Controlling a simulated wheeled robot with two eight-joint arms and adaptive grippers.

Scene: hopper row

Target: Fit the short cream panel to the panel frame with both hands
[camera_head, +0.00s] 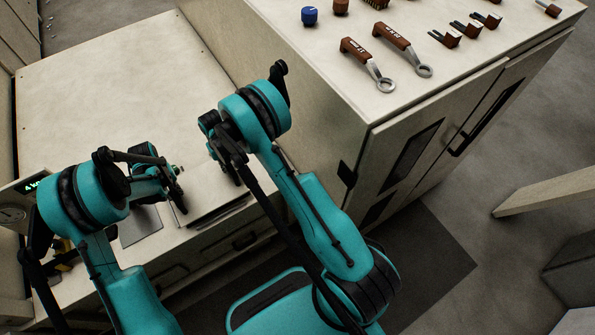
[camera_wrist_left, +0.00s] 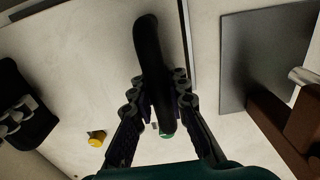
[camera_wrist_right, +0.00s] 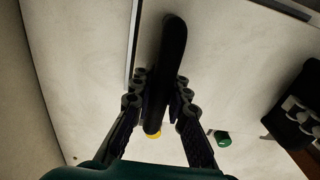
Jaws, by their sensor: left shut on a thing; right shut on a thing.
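The cream panel (camera_head: 207,187) shows in the head view between my two grippers, over the front part of the low cream unit. My left gripper (camera_head: 176,193) is shut on a black bar-shaped handle (camera_wrist_left: 150,50), seen close in the left wrist view. My right gripper (camera_head: 230,168) is shut on a similar black handle (camera_wrist_right: 173,45), seen in the right wrist view. Cream surface lies behind both handles. The arms and grippers hide part of the panel. I cannot tell the panel frame apart from the unit, or whether the panel touches it.
A dark grey square plate (camera_head: 141,226) lies left of the panel. A device with a green display (camera_head: 33,186) is at the far left. The tall cabinet (camera_head: 350,165) at right carries two brown-handled wrenches (camera_head: 362,60) and several small items. The low unit's back surface (camera_head: 110,85) is clear.

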